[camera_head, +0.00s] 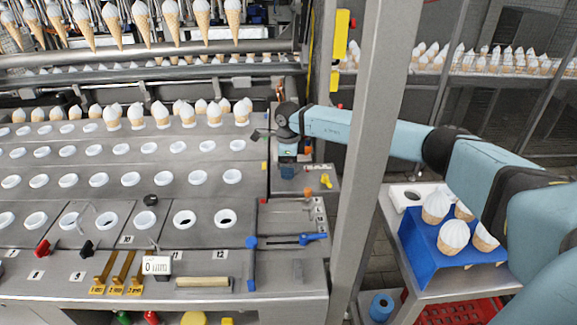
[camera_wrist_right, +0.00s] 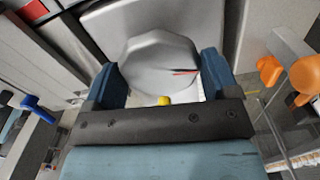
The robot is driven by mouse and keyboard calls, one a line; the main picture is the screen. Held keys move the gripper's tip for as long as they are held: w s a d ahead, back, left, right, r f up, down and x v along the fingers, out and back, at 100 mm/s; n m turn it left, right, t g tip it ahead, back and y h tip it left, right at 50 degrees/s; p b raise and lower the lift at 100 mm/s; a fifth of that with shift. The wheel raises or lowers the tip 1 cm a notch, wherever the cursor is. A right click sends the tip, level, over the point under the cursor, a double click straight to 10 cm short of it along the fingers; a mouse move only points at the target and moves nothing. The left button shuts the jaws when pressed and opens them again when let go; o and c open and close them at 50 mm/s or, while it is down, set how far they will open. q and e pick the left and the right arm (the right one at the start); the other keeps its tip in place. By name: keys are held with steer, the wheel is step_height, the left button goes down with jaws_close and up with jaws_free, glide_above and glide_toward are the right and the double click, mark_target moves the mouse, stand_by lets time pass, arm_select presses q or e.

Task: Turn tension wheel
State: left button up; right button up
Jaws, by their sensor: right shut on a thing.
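The tension wheel (camera_wrist_right: 163,62) is a grey faceted knob with a thin red mark on its face, pointing right in the right wrist view. My right gripper (camera_wrist_right: 160,84) has one blue finger on each side of the wheel and is shut on it. A small yellow spot shows just below the wheel. In the head view my right gripper (camera_head: 288,170) points down at the machine's right end, and the wheel cannot be made out there. My left gripper is in neither view.
The machine deck (camera_head: 120,190) has rows of white-rimmed holes and a row of cones (camera_head: 163,114). A blue lever (camera_head: 312,238) and an orange knob (camera_wrist_right: 304,75) are near. A grey post (camera_head: 370,150) stands before my right arm. A blue cone stand (camera_head: 425,248) is right.

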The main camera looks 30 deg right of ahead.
steer(key=shift+r, duration=0.1)
stand_by(0.3)
steer(key=o, duration=0.8)
step_height(320, 180, up, 14)
steer(key=b, duration=0.1)
stand_by(0.3)
